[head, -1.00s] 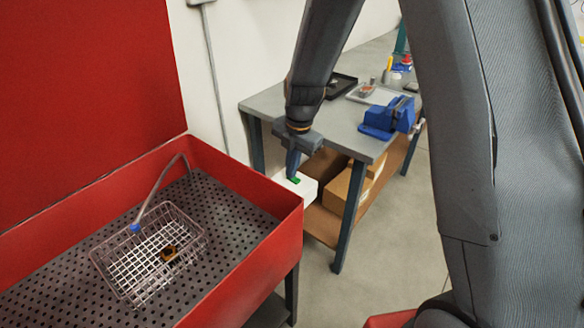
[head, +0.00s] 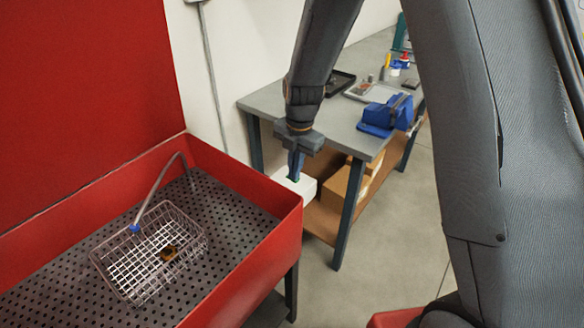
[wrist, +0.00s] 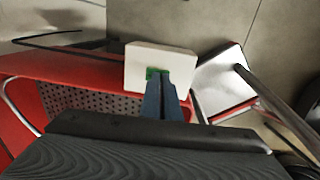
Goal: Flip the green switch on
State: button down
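The green switch (wrist: 151,73) sits on the face of a white box (wrist: 174,58), which is fixed by the right end of the red washer. In the head view only a sliver of green shows below my fingertips, at the top of the white box (head: 299,187). My gripper (head: 295,177) points down at the switch. Its two blue fingers lie side by side with no clear gap, and the tips (wrist: 160,77) overlap the green part in the wrist view. They cover much of the switch, so its position cannot be read.
The red parts washer (head: 250,255) holds a wire basket (head: 180,222) with a small brown part inside. A grey workbench (head: 335,118) with a blue vise (head: 385,116) stands behind my gripper, with cardboard boxes on its lower shelf. Bare floor (head: 390,235) lies to the right.

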jog(key=shift+s+r+p, duration=0.1)
jog(key=shift+r+p, duration=0.3)
jog(key=shift+r, duration=0.15)
notch_tip(320, 180, up, 13)
jog(key=d+b, duration=0.1)
jog(key=shift+s+b, duration=0.35)
jog(key=shift+b, duration=0.05)
jog(key=shift+w+f+b, duration=0.15)
jog(key=shift+f+b, duration=0.1)
jog(key=shift+b, duration=0.65)
jog(key=b, duration=0.4)
jog(key=shift+w+a+b, duration=0.15)
jog(key=shift+w+b, duration=0.15)
jog(key=b, duration=0.3)
jog(key=shift+b, duration=0.4)
jog(key=shift+s+a+r+b, duration=0.15)
jog(key=shift+r+b, duration=0.15)
jog(key=shift+b, duration=0.55)
